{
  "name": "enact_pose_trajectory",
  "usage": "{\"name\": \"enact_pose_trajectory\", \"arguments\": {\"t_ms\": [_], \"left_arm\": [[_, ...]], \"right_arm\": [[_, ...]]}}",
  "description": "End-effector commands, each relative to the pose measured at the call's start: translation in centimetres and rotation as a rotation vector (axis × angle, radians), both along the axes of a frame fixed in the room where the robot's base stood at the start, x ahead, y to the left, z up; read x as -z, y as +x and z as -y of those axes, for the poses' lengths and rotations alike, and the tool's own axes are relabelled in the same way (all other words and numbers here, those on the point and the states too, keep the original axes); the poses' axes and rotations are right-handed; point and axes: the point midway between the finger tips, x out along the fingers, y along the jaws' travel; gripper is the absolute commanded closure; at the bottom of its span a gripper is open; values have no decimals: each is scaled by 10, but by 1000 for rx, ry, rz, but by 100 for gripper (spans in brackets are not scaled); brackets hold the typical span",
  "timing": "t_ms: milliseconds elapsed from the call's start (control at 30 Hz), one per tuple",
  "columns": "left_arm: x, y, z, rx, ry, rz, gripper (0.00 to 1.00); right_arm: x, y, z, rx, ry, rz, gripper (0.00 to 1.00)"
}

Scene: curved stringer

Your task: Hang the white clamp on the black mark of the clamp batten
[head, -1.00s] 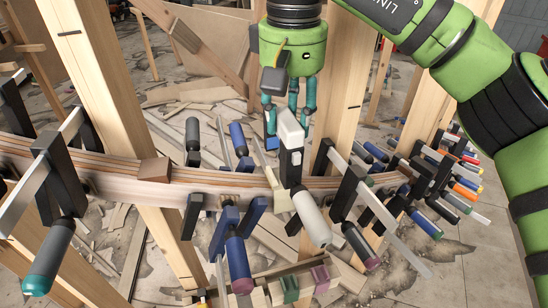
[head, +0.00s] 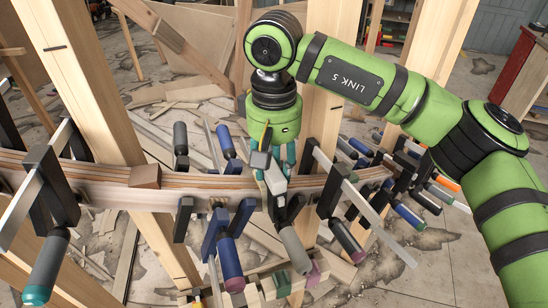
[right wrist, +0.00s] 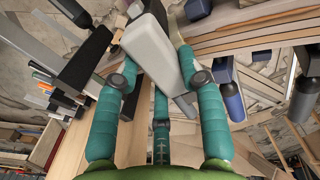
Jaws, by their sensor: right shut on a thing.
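The white clamp (head: 273,182) is in my right gripper (head: 272,165), in front of the curved laminated wooden strip. Its pale handle (head: 294,250) points down and toward the camera. In the right wrist view the clamp's white body (right wrist: 152,48) lies between the teal fingers of the right gripper (right wrist: 160,72), which are shut on it. I cannot tell whether the clamp touches the strip. My left gripper is not in view.
The curved strip (head: 105,186) carries a brown block (head: 145,176) and several clamps. A blue-handled clamp (head: 229,262) is close left of the white clamp, and a purple-ended one (head: 347,240) is to its right. Upright wooden posts (head: 100,95) stand around; scraps cover the floor.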

Motion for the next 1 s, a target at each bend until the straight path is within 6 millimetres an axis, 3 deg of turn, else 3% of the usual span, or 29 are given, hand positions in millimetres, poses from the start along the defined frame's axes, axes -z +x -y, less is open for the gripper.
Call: {"name": "enact_pose_trajectory", "arguments": {"t_ms": [400, 433, 467, 900, 1000], "left_arm": [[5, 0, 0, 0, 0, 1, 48], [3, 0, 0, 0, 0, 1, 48], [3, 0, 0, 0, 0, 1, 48], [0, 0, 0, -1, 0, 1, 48], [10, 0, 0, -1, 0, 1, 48]], "right_arm": [[6, 0, 0, 0, 2, 2, 100], [5, 0, 0, 0, 0, 1, 48], [5, 0, 0, 0, 0, 1, 37], [3, 0, 0, 0, 2, 2, 37], [-10, 1, -1, 1, 3, 5, 37]]}}
